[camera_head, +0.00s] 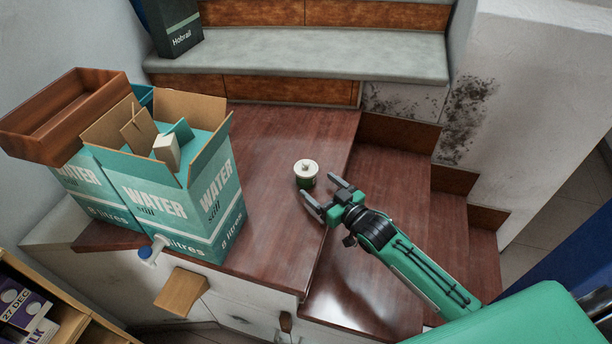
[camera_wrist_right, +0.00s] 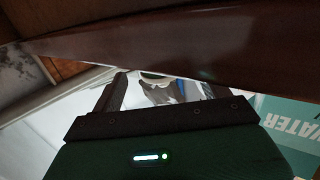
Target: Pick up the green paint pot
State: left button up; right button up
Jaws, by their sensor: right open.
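The green paint pot (camera_head: 306,182) is small, with a pale lid, and stands upright on the reddish-brown wooden surface in the head view. My right gripper (camera_head: 321,194) comes in from the lower right. Nothing shows between the fingers in the head view. In the right wrist view the gripper (camera_wrist_right: 160,92) shows its two dark fingers apart. A pale and green shape lies beyond them, too unclear to name surely. My left gripper is not in view.
Open teal water boxes (camera_head: 181,210) stand left of the pot, with a brown wooden crate (camera_head: 30,135) on the rear one. A dark box (camera_head: 174,25) stands on the grey ledge (camera_head: 300,54) behind. Wooden steps (camera_head: 395,185) descend to the right. The surface around the pot is clear.

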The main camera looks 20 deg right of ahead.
aim_at(313, 180)
jog(key=shift+x, duration=2.7)
jog(key=c, duration=1.2)
jog(key=shift+d, duration=0.1)
jog(key=shift+c, duration=0.2)
